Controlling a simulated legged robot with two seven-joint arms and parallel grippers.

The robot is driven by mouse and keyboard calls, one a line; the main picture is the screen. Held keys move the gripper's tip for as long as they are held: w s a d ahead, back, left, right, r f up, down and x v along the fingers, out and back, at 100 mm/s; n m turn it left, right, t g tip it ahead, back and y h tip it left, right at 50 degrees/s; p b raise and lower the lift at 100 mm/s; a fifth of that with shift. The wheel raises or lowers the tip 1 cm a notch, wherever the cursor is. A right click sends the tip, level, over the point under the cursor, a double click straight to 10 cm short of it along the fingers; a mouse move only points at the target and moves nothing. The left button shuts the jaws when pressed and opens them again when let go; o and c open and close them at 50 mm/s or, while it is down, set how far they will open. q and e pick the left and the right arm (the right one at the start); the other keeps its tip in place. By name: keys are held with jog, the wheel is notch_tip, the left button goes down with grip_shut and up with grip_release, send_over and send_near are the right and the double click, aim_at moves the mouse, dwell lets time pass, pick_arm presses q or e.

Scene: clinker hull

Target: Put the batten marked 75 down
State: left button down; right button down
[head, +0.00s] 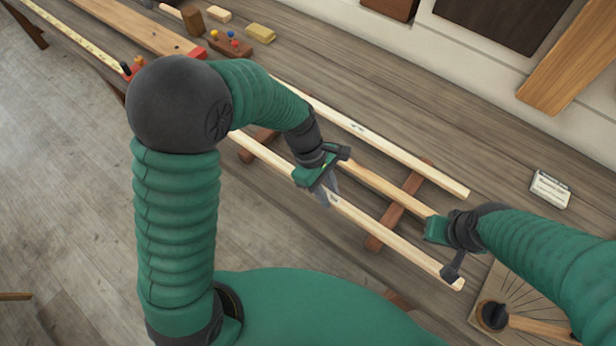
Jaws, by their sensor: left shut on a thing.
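My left gripper (327,192) is shut on the nearest of three pale battens. This near batten (385,235) runs from behind my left arm to the lower right, at a slightly different angle from the other two. A middle batten (385,188) and a far batten (400,158) lie behind it. A small dark mark shows on the far batten, but no number is legible on any. My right gripper (446,252) is at the right ends of the near and middle battens; whether its jaws are open or shut is unclear. I cannot tell whether the near batten touches the bearers.
Reddish-brown cross bearers (399,212) stand under the battens on the plank bench. A white labelled box (550,189) lies at right. A board with radiating lines (490,290) and a mallet (493,315) is at lower right. Small blocks and a yellow block (261,33) lie at the back.

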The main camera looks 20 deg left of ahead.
pick_arm(q)
jog(key=w+a+f, duration=0.1)
jog(key=a, duration=0.1)
jog(key=w+a+f+p, duration=0.1)
jog(key=a, duration=0.1)
jog(key=w+a+f+p, duration=0.1)
jog(key=w+a+f, duration=0.1)
jog(key=shift+w+a, duration=0.1)
jog(key=shift+a, duration=0.05)
jog(key=shift+w+f, duration=0.1)
jog(key=shift+f, duration=0.1)
jog(key=c, duration=1.2)
grip_release()
jog(key=shift+o, duration=0.2)
jog(key=b+v, duration=0.2)
jog(key=v, duration=1)
jog(key=s+a+f+m+t+y, duration=0.2)
jog(key=s+m+t+y, duration=0.2)
jog(key=s+m, duration=0.7)
jog(key=m, duration=0.3)
jog(key=shift+a+f, duration=0.15)
jog(key=shift+a, duration=0.1)
